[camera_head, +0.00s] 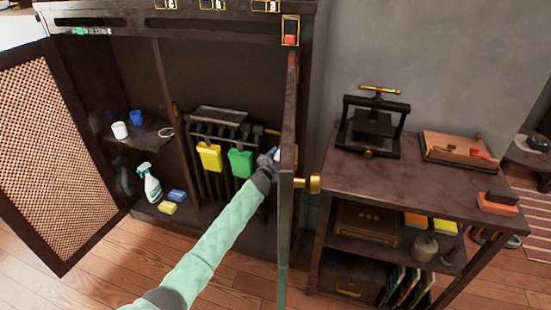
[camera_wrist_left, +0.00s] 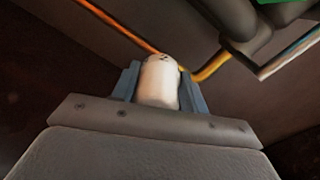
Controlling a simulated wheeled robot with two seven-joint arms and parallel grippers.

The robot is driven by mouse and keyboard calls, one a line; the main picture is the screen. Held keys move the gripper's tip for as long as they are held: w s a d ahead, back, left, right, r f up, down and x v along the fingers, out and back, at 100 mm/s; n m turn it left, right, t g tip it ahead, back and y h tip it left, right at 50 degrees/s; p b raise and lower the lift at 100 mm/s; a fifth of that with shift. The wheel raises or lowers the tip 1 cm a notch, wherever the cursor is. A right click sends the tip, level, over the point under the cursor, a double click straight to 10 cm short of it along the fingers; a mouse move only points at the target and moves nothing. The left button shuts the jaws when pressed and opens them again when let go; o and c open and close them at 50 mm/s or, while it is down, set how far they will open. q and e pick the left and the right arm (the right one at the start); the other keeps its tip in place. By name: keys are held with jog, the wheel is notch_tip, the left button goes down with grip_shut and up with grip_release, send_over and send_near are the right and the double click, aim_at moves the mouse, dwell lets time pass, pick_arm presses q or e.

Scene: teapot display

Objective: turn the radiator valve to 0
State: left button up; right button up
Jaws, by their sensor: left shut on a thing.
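The dark radiator (camera_head: 217,119) stands inside the open cabinet, with a yellow item (camera_head: 209,156) and a green item (camera_head: 240,163) hanging on its front. My left gripper (camera_head: 268,160) reaches in at the radiator's right end, beside the open right door. In the left wrist view, the white rounded radiator valve (camera_wrist_left: 158,82) sits between the two blue-grey fingers of my left gripper (camera_wrist_left: 160,75), which is shut on it. Small dark marks show near the valve's tip, but they are too small to read. In the head view the gripper and door mostly hide the valve. My right gripper is out of view.
The right cabinet door (camera_head: 286,220), seen edge-on with a brass knob (camera_head: 314,184), stands close to my left arm. The left lattice door (camera_head: 50,150) is open. A spray bottle (camera_head: 151,184) and sponges stand inside. A side table (camera_head: 400,182) stands at right.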

pick_arm(q)
jog(key=shift+m, duration=1.2)
jog(key=o, duration=1)
jog(key=v, duration=0.7)
jog(key=shift+s+p, duration=0.4)
jog(key=shift+p, duration=0.05)
